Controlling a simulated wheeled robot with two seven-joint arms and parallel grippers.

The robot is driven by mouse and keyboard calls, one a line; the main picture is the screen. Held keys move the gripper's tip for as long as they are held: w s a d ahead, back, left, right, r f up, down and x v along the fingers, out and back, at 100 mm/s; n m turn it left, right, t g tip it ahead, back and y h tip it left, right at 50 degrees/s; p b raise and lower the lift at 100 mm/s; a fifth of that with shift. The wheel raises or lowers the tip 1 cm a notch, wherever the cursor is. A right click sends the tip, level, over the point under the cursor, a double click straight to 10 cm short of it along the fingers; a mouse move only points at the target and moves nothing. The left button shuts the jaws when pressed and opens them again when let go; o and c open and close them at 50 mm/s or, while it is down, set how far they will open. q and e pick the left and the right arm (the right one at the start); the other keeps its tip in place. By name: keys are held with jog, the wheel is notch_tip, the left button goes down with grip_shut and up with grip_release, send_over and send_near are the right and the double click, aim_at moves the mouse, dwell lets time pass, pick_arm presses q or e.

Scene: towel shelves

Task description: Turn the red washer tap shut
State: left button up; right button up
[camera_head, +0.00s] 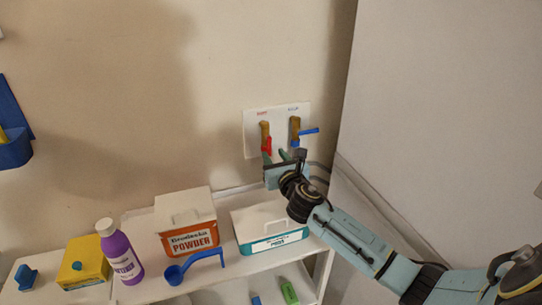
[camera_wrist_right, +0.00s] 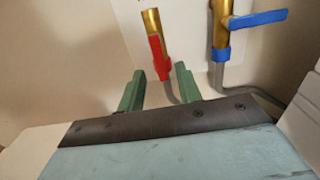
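The red washer tap (camera_head: 266,145) is on a brass pipe on the white wall plate (camera_head: 251,120). In the right wrist view its red handle (camera_wrist_right: 158,55) points down, nearly in line with the pipe. My right gripper (camera_head: 274,155) is at the plate, just below the red handle. In the right wrist view its two green fingers (camera_wrist_right: 159,70) are apart, one on each side of the handle's lower end. I cannot tell whether either finger touches it. My left gripper is not in view.
A blue tap (camera_wrist_right: 258,19) with its handle out sideways is just right of the red one. Below stands a white shelf (camera_head: 150,291) with a powder box (camera_head: 187,222), a teal-banded box (camera_head: 270,226), a purple bottle (camera_head: 121,258), a blue scoop (camera_head: 195,264) and a yellow box (camera_head: 83,262).

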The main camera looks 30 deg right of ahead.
aim_at(270, 149)
jog(key=shift+b+x, duration=0.6)
jog(key=shift+x, duration=1.25)
jog(key=shift+c, duration=0.2)
grip_shut()
